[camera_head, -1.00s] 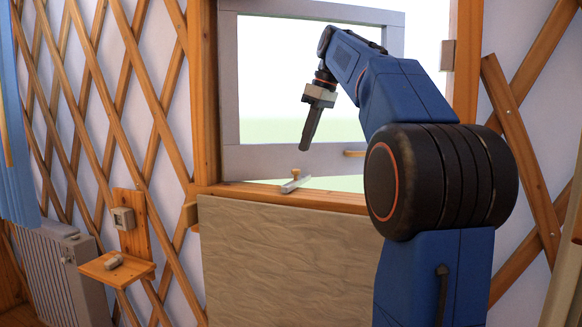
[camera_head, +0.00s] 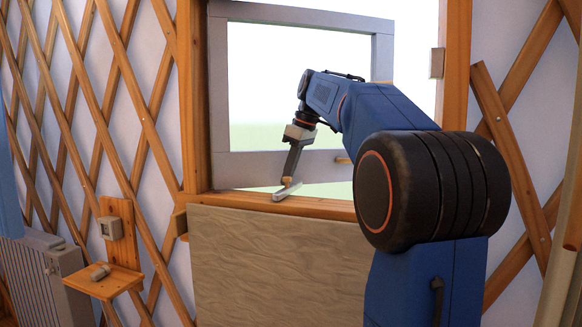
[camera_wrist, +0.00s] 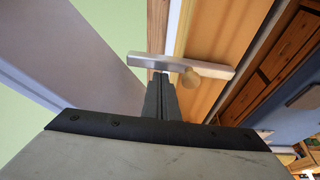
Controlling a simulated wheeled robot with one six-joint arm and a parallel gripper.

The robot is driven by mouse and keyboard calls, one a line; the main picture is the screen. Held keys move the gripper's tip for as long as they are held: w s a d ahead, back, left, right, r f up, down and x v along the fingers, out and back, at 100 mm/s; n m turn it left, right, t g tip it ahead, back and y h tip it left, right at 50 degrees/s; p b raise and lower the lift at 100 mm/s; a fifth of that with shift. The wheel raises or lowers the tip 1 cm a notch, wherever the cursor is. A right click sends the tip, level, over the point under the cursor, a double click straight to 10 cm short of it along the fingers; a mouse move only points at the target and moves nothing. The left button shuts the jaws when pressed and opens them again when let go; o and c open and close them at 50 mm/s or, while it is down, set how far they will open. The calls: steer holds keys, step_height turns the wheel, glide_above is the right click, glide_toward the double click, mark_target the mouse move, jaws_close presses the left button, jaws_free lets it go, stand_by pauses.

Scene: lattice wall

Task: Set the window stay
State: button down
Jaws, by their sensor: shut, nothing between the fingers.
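The window stay (camera_head: 284,193) is a pale grey metal bar lying across the wooden sill (camera_head: 315,205). The grey-framed window sash (camera_head: 250,163) stands behind, tilted open above the sill.
A wood panel (camera_head: 270,260) fills the wall below the sill.

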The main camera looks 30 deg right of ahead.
steer(key=shift+f, duration=0.15)
stand_by(0.4)
steer(key=shift+s+d+m+h, duration=0.4)
steer(key=shift+s+d+m, duration=0.25)
steer(key=shift+s+m, duration=0.4)
steer(key=s+m+h, duration=0.1)
steer(key=s+m, duration=0.1)
steer(key=m, duration=0.1)
steer(key=s+m+h, duration=0.1)
steer(key=s+m, duration=0.2)
steer(key=s+d+m, duration=0.1)
steer(key=s+m, duration=0.1)
steer(key=m, duration=0.1)
steer(key=shift+s+h, duration=0.4)
steer(key=s+m, duration=0.1)
steer(key=s+a+m+h, duration=0.1)
steer(key=m, duration=0.1)
steer(key=s+m, duration=0.1)
steer(key=m, duration=0.1)
steer(key=shift+s+a+g, duration=0.3)
steer(key=shift+s+a, duration=0.5)
steer(key=shift+s, duration=0.1)
